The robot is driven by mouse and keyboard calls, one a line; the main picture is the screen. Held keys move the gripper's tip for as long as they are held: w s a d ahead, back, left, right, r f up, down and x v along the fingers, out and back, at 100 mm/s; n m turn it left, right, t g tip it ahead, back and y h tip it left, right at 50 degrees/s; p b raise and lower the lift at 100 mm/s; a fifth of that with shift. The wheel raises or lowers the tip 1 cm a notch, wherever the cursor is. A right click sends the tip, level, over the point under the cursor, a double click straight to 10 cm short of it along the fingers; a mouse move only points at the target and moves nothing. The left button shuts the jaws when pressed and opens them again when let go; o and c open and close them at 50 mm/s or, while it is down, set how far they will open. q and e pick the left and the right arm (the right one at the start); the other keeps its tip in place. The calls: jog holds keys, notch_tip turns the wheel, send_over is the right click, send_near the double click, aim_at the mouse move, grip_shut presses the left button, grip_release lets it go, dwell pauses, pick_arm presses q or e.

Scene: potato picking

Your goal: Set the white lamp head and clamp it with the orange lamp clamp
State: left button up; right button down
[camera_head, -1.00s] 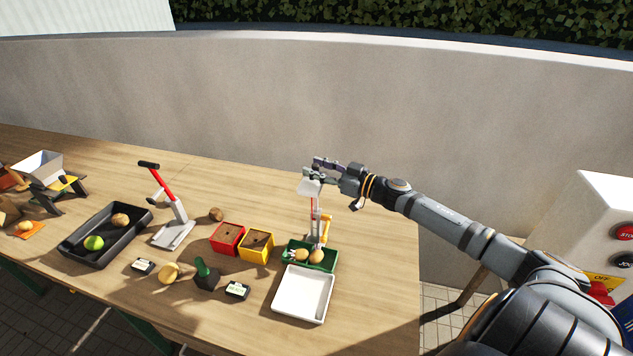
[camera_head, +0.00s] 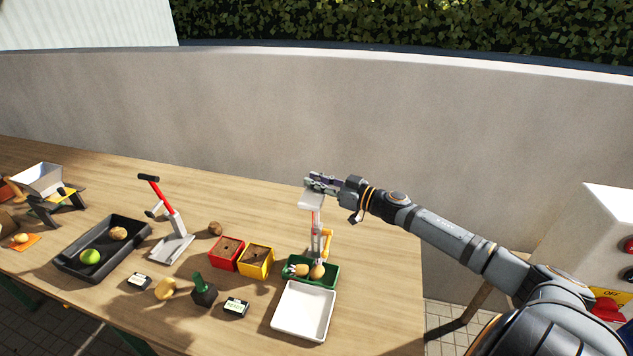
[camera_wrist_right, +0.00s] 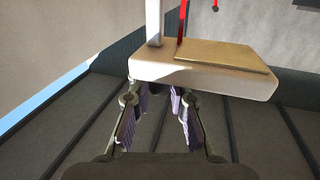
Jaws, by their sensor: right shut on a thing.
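The white lamp head (camera_head: 311,201) is at the top of a thin lamp post, upper middle right of the head view, and shows large as a pale block in the right wrist view (camera_wrist_right: 205,75). My right gripper (camera_head: 321,183) is at it and shut on its edge, with the fingers below the block in the right wrist view (camera_wrist_right: 158,105). The orange lamp clamp (camera_head: 327,243) is on the post, below the lamp head. Whether the clamp is fastened cannot be told. My left gripper is not in view.
Below the lamp is a green tray (camera_head: 295,279) with potatoes, and in front of it a white tray (camera_head: 303,332). Red (camera_head: 226,266) and yellow (camera_head: 257,273) boxes stand to the left. A black tray (camera_head: 62,259) and a red-handled tool (camera_head: 165,199) are further left. Behind the table is a wall.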

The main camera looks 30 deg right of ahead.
aim_at(317, 194)
notch_tip(317, 194, down, 5)
jog(key=b, duration=0.4)
jog(key=shift+w+r, duration=0.1)
jog(key=shift+r, duration=0.1)
jog(key=c, duration=1.7)
grip_release()
jog(key=o, duration=0.5)
jog(key=shift+s+r, duration=0.1)
jog(key=shift+s, duration=0.15)
jog(key=shift+w, duration=0.15)
